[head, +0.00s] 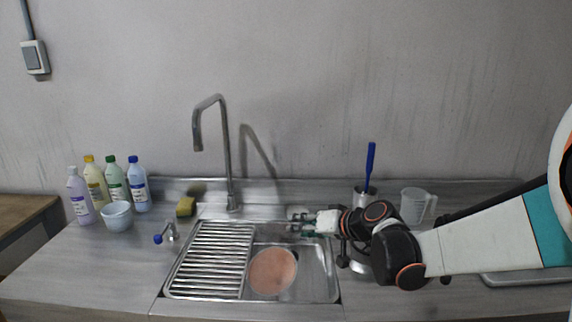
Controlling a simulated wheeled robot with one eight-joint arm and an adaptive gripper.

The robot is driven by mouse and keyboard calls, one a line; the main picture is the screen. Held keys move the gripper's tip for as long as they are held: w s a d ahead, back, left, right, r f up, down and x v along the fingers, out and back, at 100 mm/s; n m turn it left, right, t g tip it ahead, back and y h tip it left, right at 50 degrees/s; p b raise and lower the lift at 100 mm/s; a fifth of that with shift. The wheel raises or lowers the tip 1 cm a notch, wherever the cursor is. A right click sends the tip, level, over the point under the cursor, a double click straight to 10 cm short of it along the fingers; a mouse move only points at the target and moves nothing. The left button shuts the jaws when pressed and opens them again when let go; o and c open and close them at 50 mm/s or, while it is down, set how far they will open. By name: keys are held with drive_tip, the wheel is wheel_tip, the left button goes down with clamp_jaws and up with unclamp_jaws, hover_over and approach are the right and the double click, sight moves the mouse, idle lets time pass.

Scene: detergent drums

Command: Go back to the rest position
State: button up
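My gripper (303,222) is at the end of my arm, which reaches in from the right. It is above the back right part of the sink (317,275), near the back rim. Its fingers are small and partly blurred against the metal. I cannot tell whether they are open or shut, or whether they hold anything. A pale thing shows just behind the fingertips, too small to make out.
A tall faucet (228,150) stands left of my gripper. A metal cup (364,195) with a blue-handled tool and a clear jug (413,206) stand behind my arm. A pinkish round thing (273,271) lies in the basin. Several bottles (95,185) and a bowl (117,217) stand left.

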drive_tip(key=s+d+h, duration=0.4)
drive_tip(key=s+d, duration=0.3)
drive_tip(key=s, duration=0.8)
drive_tip(key=s+d+m+g+h, duration=0.1)
drive_tip(key=s+d+h, duration=0.3)
drive_tip(key=s+d, duration=0.4)
drive_tip(key=s, duration=0.7)
drive_tip(key=shift+s+r+g+h, duration=0.25)
drive_tip(key=shift+r+g+h, duration=0.05)
drive_tip(key=shift+r+h, duration=0.1)
